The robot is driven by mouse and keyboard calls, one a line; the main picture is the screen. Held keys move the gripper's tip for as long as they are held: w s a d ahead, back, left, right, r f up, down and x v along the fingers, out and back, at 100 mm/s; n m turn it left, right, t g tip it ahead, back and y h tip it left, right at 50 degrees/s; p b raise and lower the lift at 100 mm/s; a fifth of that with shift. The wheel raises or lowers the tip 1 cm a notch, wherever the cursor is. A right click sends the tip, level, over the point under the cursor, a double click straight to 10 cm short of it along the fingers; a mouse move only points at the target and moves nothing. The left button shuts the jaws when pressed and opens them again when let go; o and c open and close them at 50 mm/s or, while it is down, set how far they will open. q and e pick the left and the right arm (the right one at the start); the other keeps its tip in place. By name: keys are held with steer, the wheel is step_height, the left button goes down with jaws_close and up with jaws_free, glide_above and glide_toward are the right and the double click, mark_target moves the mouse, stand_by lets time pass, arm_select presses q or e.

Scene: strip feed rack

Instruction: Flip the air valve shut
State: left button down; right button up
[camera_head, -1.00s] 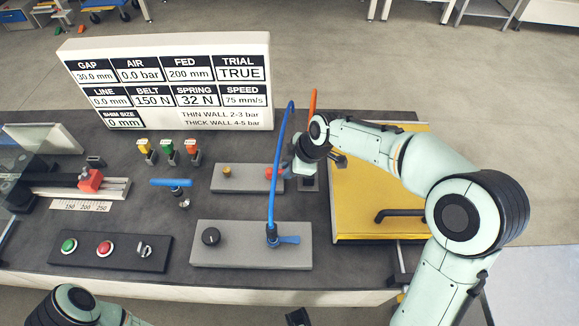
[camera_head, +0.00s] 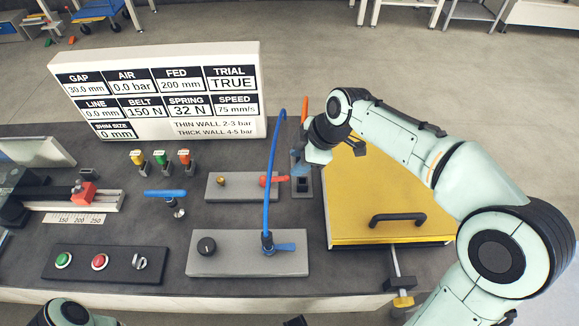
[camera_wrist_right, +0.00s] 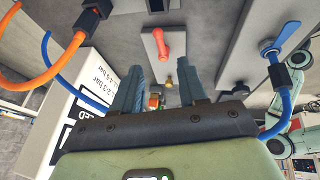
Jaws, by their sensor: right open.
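A red lever (camera_head: 272,181) sits on a small grey plate (camera_head: 228,188) with a brass knob (camera_head: 221,181); it lies to the right in the head view. The same red lever shows in the right wrist view (camera_wrist_right: 161,44), beyond the fingers. A blue lever (camera_head: 285,247) is on a second grey plate (camera_head: 215,263), at the foot of a blue hose (camera_head: 271,170). No label tells which lever is the air valve. My right gripper (camera_head: 300,166) is open and empty, just right of the red lever; it also shows in the right wrist view (camera_wrist_right: 164,60). My left gripper is out of view.
The display board (camera_head: 160,90) stands behind, reading AIR 0.0 bar. A yellow panel (camera_head: 370,190) with a black handle (camera_head: 397,218) lies right. The blue hose arches close to my right gripper. A blue T-handle (camera_head: 165,193) and a button box (camera_head: 120,275) are left.

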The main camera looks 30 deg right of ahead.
steer(key=shift+v, duration=1.65)
